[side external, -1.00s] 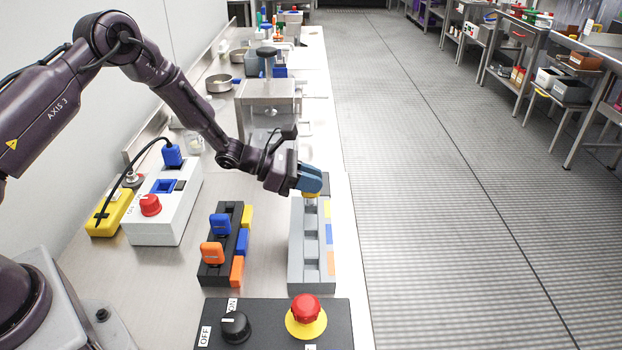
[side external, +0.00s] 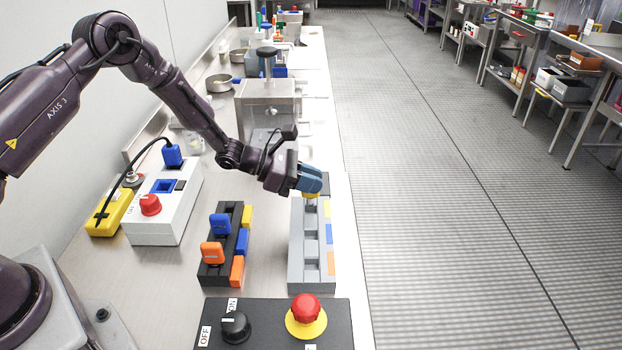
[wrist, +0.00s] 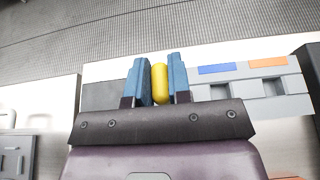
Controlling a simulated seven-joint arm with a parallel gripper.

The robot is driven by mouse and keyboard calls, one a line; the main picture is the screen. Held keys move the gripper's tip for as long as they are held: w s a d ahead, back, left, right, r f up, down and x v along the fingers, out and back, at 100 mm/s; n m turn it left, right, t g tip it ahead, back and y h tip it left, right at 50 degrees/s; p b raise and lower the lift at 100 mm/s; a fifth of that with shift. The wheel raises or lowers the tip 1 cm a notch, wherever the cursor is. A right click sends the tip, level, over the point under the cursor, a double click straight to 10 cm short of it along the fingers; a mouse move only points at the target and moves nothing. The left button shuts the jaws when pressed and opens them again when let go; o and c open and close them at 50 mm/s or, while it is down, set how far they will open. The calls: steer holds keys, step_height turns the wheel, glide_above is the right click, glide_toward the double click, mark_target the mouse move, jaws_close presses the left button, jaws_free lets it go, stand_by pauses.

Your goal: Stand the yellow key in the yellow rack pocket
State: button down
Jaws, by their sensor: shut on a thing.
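The yellow key (wrist: 160,84) is between the two blue fingers of my gripper (side external: 309,187), which is shut on it. In the side view only a small bit of the key (side external: 311,195) shows below the fingers. My gripper is at the far end of the grey rack (side external: 308,276), by its yellow mark (side external: 327,208). The key's lower end is hidden, so I cannot tell whether it is inside the yellow pocket or just above it. The grey rack's blue (wrist: 216,69) and orange (wrist: 267,61) pockets look empty in the wrist view.
A black rack (side external: 211,280) to the left holds a blue key (side external: 220,224) and an orange key (side external: 212,252). A control box with a red button (side external: 306,308) stands in front. A white box (side external: 157,229) stands further left. A metal fixture (side external: 267,97) stands behind my gripper.

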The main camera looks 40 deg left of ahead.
steer(key=shift+f, duration=1.45)
steer(key=c, duration=1)
jaws_free()
steer(key=shift+s+a, duration=0.1)
steer(key=v, duration=1.2)
steer(key=shift+s+a+r, duration=0.2)
